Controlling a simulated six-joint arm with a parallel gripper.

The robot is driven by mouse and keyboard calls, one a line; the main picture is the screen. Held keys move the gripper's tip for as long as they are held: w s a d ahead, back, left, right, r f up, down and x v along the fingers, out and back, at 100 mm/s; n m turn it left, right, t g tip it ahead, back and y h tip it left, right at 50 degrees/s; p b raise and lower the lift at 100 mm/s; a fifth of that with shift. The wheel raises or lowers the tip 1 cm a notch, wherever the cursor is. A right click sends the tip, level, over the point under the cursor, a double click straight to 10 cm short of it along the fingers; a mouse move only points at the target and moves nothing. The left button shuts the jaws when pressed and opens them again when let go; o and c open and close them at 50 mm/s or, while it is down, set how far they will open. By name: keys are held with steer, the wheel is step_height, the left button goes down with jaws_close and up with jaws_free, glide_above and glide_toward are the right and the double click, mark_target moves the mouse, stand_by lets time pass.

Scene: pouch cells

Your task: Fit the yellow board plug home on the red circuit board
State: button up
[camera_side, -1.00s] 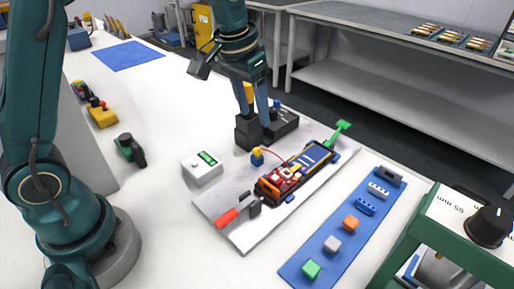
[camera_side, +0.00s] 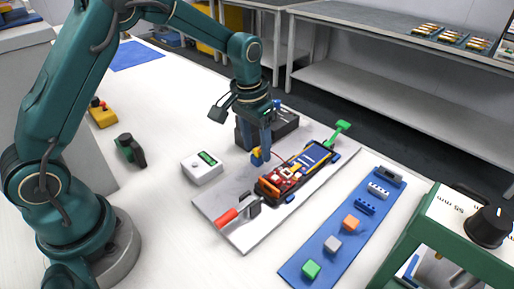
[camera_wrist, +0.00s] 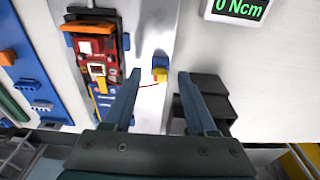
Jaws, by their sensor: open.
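The yellow board plug (camera_side: 256,152) sits on a small blue holder beside the red circuit board (camera_side: 280,180). A thin red wire runs from the plug towards the board. In the wrist view the yellow plug (camera_wrist: 160,76) shows between my open fingers, with the blue holder just beyond it. My gripper (camera_side: 264,151) is low at the plug in the side view and partly covers it. In the wrist view my gripper (camera_wrist: 159,75) has a gap on both sides of the plug. The red board (camera_wrist: 97,46) lies left of my fingers in that view.
A red-handled clamp (camera_side: 229,217) and a green-handled one (camera_side: 342,128) stand at the ends of the board's fixture. Black blocks (camera_side: 285,121) stand close behind my gripper. A white torque meter (camera_side: 202,170) is to the left. A blue strip (camera_side: 322,258) holds several small parts.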

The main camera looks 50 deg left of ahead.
mark_target(257, 150)
jaws_close()
steer(key=shift+r, duration=3)
steer(key=shift+d, duration=0.1)
steer(key=shift+w+d, duration=0.15)
steer(key=shift+d, duration=3.9)
